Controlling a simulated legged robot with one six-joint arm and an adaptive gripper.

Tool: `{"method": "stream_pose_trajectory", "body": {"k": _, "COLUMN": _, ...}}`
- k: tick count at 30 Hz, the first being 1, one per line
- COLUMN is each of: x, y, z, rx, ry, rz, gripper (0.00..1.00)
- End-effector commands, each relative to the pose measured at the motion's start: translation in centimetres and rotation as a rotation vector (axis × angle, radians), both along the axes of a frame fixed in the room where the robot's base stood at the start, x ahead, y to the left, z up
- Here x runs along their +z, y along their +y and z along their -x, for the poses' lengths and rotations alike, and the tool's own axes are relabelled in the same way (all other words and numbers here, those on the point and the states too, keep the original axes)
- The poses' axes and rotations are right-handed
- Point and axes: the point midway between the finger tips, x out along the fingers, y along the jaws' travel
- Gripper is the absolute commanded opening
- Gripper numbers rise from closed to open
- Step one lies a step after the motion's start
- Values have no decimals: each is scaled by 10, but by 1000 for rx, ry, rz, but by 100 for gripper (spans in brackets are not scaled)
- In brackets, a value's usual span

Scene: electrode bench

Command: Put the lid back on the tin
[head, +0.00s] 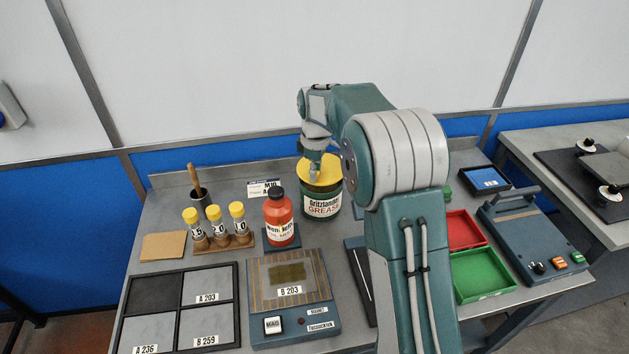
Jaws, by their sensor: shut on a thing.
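The tin (321,208) is dark green with a white label reading "Gritzlandic GREASE" and stands upright at the back middle of the bench. The round yellow lid (331,171) is over the tin's mouth. My gripper (315,173) comes down from above and is shut on the lid, near its middle. The fingertips are small in this view and the exact grasp is hard to make out. I cannot tell whether the lid is seated on the rim or held just above it. My arm hides the area right of the tin.
An orange-red bottle (280,219) stands close left of the tin. Farther left are several yellow-capped vials (221,227) in a rack and a dark cup (200,199). A plate device (290,290) lies in front. Red (463,230) and green (484,275) trays are right.

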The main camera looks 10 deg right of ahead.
Motion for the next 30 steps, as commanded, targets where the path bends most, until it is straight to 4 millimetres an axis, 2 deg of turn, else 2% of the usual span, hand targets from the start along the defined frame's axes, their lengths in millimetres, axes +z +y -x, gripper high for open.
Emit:
{"method": "stream_pose_trajectory", "body": {"k": 3, "x": -9, "y": 1, "z": -7, "rx": -1, "ry": 0, "rz": 0, "gripper": 0}}
{"method": "stream_pose_trajectory", "body": {"k": 9, "x": -36, "y": 1, "z": -5, "rx": -1, "ry": 0, "rz": 1, "gripper": 0}}
{"method": "stream_pose_trajectory", "body": {"k": 18, "x": -38, "y": 1, "z": -5, "rx": -1, "ry": -1, "rz": 0, "gripper": 0}}
{"method": "stream_pose_trajectory", "body": {"k": 19, "x": -39, "y": 1, "z": -5, "rx": -1, "ry": -1, "rz": 0, "gripper": 37}}
{"method": "stream_pose_trajectory", "body": {"k": 21, "x": -38, "y": 1, "z": -5, "rx": -1, "ry": -1, "rz": 0, "gripper": 67}}
{"method": "stream_pose_trajectory", "body": {"k": 30, "x": -38, "y": 1, "z": -5, "rx": -1, "ry": -1, "rz": 0, "gripper": 67}}
